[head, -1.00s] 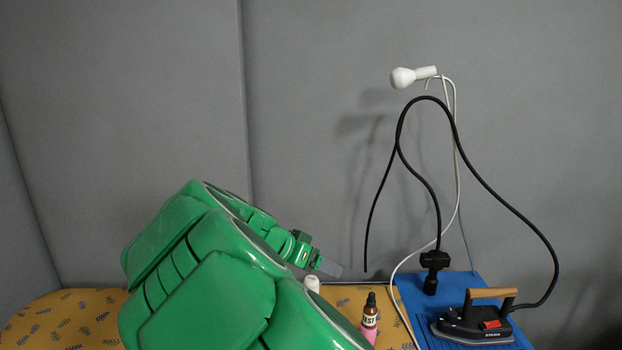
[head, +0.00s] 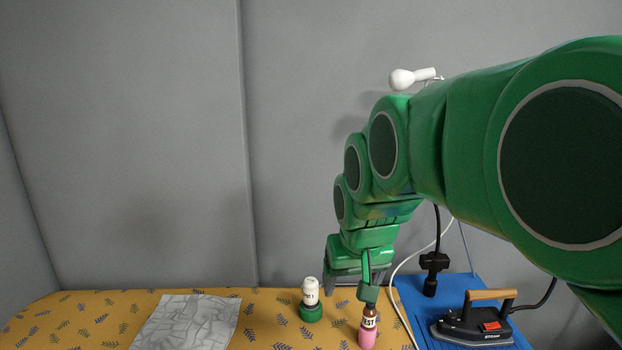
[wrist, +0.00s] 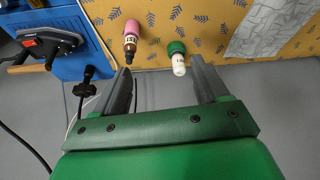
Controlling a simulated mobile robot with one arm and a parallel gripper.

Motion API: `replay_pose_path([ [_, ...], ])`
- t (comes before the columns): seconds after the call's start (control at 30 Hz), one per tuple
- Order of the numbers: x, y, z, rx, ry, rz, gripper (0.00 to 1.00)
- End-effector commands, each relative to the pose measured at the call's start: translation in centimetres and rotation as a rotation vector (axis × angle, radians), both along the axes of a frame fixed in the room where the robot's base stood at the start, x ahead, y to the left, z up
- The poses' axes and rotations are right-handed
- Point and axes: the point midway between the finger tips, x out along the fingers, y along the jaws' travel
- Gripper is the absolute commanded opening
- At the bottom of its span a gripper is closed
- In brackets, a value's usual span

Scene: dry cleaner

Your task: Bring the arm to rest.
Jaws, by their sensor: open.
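My green arm reaches in from the right of the head view and bends down over the back of the patterned table. My gripper (wrist: 163,85) is open, with its two grey fingers spread and nothing between them. In the head view the gripper (head: 350,288) points down above the table's back edge, partly hidden by its own parts. A white bottle with a green base (head: 311,300) stands to its left. A brown bottle with a pink base (head: 367,328) stands in front of it, to the right.
The yellow leaf-patterned table (head: 80,310) bears a crumpled grey sheet (head: 185,322). At right, a steam iron (head: 480,322) with a wooden handle sits on a blue board (head: 450,290). A white lamp head (head: 412,77) and cables are above. The table's left side has free room.

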Motion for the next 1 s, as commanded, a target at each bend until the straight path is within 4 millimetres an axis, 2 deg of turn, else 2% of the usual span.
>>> replay_pose_path([
  [0.13, -3.7, 0.1, -0.1, 0.049, 0.005, 0.129, 0.74],
  [0.27, -8.6, -1.1, -2.3, 0.054, 0.082, 0.160, 0.74],
  [0.4, -15.0, -4.0, -6.2, 0.022, 0.244, 0.066, 0.74],
  [0.6, -22.2, -7.0, -9.8, -0.019, 0.431, -0.087, 0.74],
  [0.7, -24.0, -7.7, -10.5, -0.028, 0.476, -0.127, 0.74],
  [1.0, -24.0, -7.7, -10.5, -0.028, 0.476, -0.127, 0.74],
])
